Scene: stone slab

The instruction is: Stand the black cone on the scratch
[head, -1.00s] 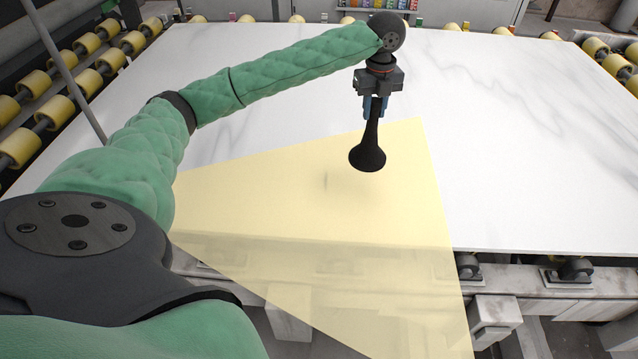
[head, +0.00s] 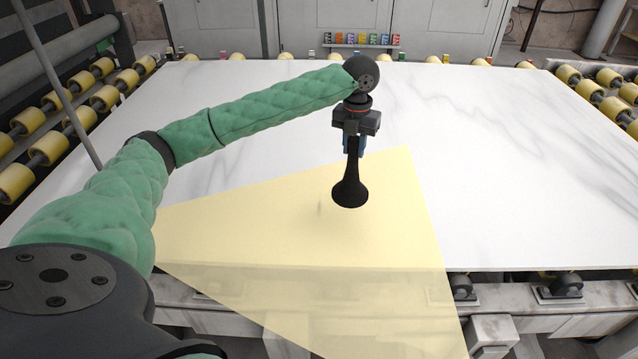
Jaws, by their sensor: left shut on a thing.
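The black cone (head: 350,190) hangs upright, wide end down, from my left gripper (head: 354,146). The gripper's blue fingers are shut on its narrow stem. The cone seems to be a little above the white slab (head: 500,190), over the yellow tinted area (head: 270,215); the exact gap is hard to judge. The scratch (head: 319,209) shows as a small faint dark mark on the slab inside the yellow area, left of the cone's base. My right gripper is not in view.
Yellow rollers (head: 45,150) line the slab's left side, and more (head: 605,105) its right. The slab's front edge lies above a grey frame (head: 600,297). Small coloured items (head: 362,40) sit on a shelf by grey cabinets at the back. The slab's right half is clear.

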